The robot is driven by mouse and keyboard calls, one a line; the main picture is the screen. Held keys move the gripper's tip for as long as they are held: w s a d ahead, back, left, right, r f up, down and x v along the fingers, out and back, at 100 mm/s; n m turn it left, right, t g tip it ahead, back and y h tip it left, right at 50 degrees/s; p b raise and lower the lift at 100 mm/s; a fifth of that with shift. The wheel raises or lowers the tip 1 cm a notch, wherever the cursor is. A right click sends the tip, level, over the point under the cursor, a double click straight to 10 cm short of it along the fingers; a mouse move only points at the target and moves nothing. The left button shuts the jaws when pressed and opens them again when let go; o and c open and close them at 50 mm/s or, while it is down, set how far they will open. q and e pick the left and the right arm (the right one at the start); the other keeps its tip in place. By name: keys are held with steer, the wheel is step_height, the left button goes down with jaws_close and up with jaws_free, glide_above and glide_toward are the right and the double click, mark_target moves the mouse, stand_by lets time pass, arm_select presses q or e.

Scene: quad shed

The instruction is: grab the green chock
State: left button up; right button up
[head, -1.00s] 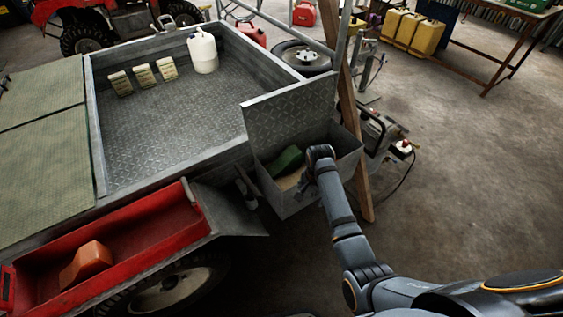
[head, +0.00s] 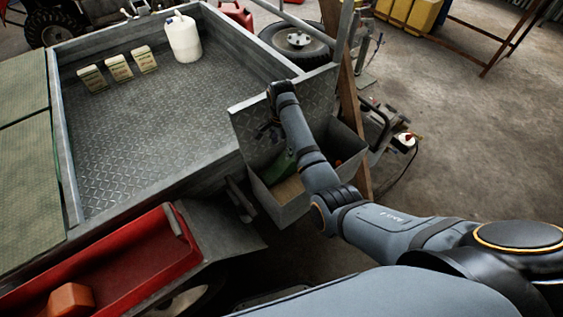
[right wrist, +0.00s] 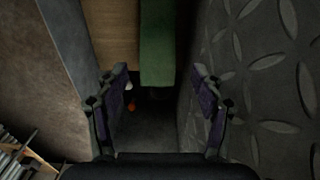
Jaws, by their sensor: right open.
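The green chock (head: 281,167) lies in an open grey metal box (head: 285,215) at the trailer's corner. My arm and gripper partly cover it in the head view. My right gripper (head: 268,132) is above the box, close to its raised tread-plate lid (head: 248,120). In the right wrist view its two fingers (right wrist: 160,100) are spread with nothing between them. The green chock (right wrist: 157,45) shows there beyond the fingertips, between their lines, close to the tread-plate wall. I cannot tell the exact height gap. My left gripper is not in view.
A red tray (head: 110,262) holding an orange block (head: 71,300) is at the lower left. The trailer bed (head: 150,120) carries a white jug (head: 184,40) and several small cartons. A wooden post (head: 348,100) stands behind the box. Small orange items lie inside the box.

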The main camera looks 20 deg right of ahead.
mark_target(283, 160)
step_height(283, 160, down, 4)
steer(key=shift+s+d+f+b, duration=0.1)
steer(key=shift+s+f+b, duration=0.05)
steer(key=shift+b, duration=0.2)
steer(key=shift+f, duration=0.25)
steer(key=f, duration=0.3)
steer(key=f+b, duration=0.1)
steer(key=f, duration=0.1)
steer(key=shift+d, duration=0.3)
steer(key=shift+f, duration=0.1)
steer(key=shift+c, duration=0.8)
steer(key=c, duration=1)
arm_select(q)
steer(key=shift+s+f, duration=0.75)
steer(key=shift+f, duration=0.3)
arm_select(e)
steer(key=shift+c, duration=0.2)
